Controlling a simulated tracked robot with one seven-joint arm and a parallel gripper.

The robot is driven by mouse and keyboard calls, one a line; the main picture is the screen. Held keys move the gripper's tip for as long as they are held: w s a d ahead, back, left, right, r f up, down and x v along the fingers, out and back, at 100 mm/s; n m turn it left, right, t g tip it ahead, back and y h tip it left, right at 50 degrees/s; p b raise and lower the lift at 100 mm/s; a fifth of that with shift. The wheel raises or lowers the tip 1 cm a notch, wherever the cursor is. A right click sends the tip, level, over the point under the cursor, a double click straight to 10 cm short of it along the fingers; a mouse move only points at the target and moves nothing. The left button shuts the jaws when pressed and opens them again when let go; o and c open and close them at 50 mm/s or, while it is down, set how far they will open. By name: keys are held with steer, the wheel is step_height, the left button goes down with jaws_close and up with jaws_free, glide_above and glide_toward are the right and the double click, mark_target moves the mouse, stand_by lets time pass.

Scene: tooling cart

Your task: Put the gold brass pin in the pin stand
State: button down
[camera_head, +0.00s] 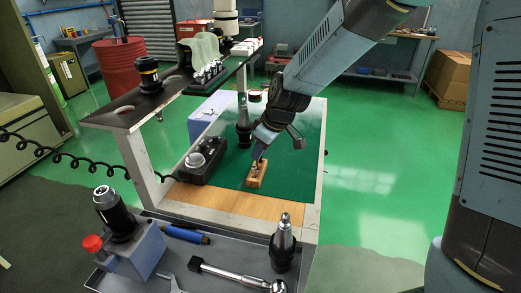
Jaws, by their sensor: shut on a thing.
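A small wooden block (256,178), which looks like the pin stand, sits on the green mat of the cart's lower deck. My gripper (257,163) reaches down over the far part of the block. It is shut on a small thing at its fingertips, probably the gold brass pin. The pin is too small and too hidden by the fingers to make out clearly. I cannot tell whether it is in a hole of the block or just above it.
A black box with a round top (203,163) stands left of the block. A black tool holder (243,127) stands behind. The raised shelf (140,108) holds several tool holders. The front tray has a torque wrench (235,275), a tapered holder (284,240) and a blue-grey fixture (140,252).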

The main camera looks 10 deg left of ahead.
steer(key=shift+f, duration=0.75)
stand_by(0.6)
stand_by(0.3)
steer(key=c, duration=1)
jaws_free()
steer(key=shift+c, duration=0.2)
steer(key=shift+r, duration=0.1)
steer(key=v, duration=1.3)
steer(key=s+d+r+m+t+h, duration=0.1)
steer(key=s+d+r+m, duration=0.25)
steer(key=d, duration=0.55)
steer(key=s+d+r+m+t+h, duration=0.1)
steer(key=s+d+r+m, duration=0.2)
steer(key=d, duration=0.5)
steer(key=s+d+r+m+t+h, duration=0.2)
steer(key=s+d+m, duration=0.5)
steer(key=d, duration=0.6)
steer(key=s, duration=0.2)
steer(key=shift+s, duration=0.35)
